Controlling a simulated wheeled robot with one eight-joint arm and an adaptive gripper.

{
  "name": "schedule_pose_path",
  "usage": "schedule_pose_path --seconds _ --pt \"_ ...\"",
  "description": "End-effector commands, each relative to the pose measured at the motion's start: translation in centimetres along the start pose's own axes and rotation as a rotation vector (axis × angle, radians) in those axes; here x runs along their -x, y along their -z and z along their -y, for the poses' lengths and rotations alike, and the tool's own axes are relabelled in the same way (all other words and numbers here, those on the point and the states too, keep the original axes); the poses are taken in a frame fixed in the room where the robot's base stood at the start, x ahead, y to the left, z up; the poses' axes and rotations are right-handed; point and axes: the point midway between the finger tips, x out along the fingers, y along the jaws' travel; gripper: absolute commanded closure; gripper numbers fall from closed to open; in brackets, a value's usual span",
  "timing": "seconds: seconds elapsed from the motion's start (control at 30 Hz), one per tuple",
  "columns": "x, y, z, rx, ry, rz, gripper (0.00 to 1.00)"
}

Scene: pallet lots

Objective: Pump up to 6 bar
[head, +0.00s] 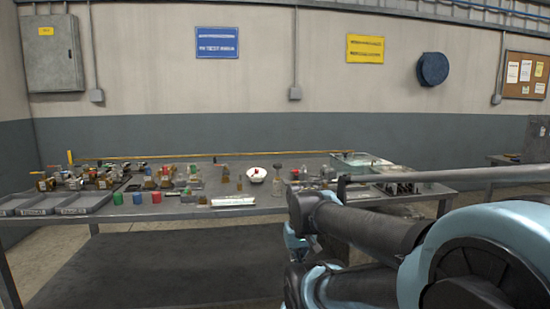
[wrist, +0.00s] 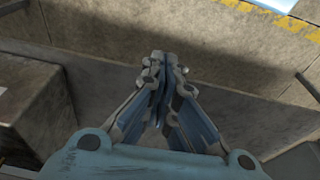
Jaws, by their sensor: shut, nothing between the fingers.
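My gripper (wrist: 160,62) is shut and empty in the wrist view. It hangs over a plain grey-brown surface with no task object close to its fingers. In the head view my arm fills the lower right and the gripper itself cannot be made out. No pump or pressure gauge can be picked out for certain. A long workbench (head: 255,210) holds many small fittings. A cluster of brass and dark fittings (head: 75,180) stands at its left end, too small to identify.
Grey trays (head: 82,203) sit at the bench's front left. A yellow floor stripe (wrist: 262,15) shows in the wrist view. A second table (head: 505,160) stands far right.

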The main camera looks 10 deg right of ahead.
Motion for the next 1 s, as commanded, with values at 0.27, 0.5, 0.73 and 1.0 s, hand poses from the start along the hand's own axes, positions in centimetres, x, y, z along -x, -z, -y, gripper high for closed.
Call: schedule_pose_path --seconds 0.27,0.5,0.73,1.0 --pt "0.0 0.0 0.0 0.000 0.000 0.000 1.00" --pt "2.5 0.8 0.0 -0.001 0.000 -0.005 1.00" --pt "9.4 7.3 -0.2 -0.007 0.002 0.026 1.00" --pt "17.6 16.4 -0.4 -0.011 0.006 0.067 1.00"
